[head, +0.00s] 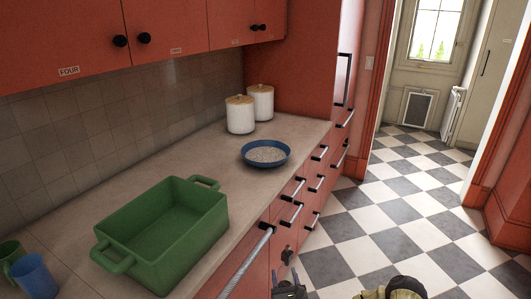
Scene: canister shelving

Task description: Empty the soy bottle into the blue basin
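The blue basin (275,164) stands upright on the counter, left of the drawers' front edge. It holds a layer of pale, grainy contents. I see no soy bottle in this view. What looks like my gripper (289,290) shows as a dark shape at the bottom edge, in front of the drawers and below the counter. It is small and cut off by the frame, so I cannot tell its opening or whether it holds anything.
A green handled crate (131,252) stands on the near counter (115,190), with a blue cup (35,277) and a green cup (10,253) at left. Two white canisters (240,116) with wooden lids stand behind the basin. Red cabinets (60,35) overhang.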

